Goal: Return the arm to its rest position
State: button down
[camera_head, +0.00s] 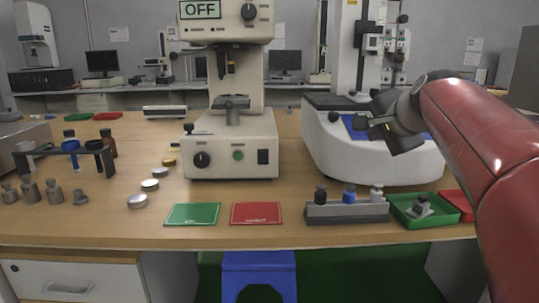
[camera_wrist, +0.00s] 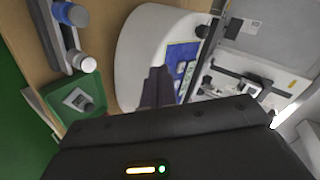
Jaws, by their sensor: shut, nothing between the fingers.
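My red arm reaches in from the right edge of the head view. It ends in my dark gripper (camera_head: 358,122), held above the bench in front of the white rounded instrument (camera_head: 375,162) and its blue panel. In the wrist view, the dark fingers of my gripper (camera_wrist: 155,88) are together with nothing between them. The blue panel (camera_wrist: 182,62) lies behind them there. I cannot tell the exact gap between the fingertips and the instrument.
A beige tester (camera_head: 230,158) with an "OFF" display stands mid-bench. A rack with capped pieces (camera_head: 346,212), a green tray (camera_head: 400,215) and a red tray (camera_head: 459,204) sit at the front right. Green (camera_head: 192,214) and red (camera_head: 257,213) mats lie at the front edge.

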jog(key=s+a+f+n+g, duration=0.3)
jog(key=s+f+n, duration=0.3)
jog(key=s+f, duration=0.7)
jog(key=s+a+f+n+g, duration=0.3)
jog(key=s+f+n, duration=0.4)
jog(key=s+f, duration=0.7)
jog(key=shift+s+a+h, duration=0.4)
jog(key=shift+s+a, duration=0.1)
jog(key=shift+s, duration=0.2)
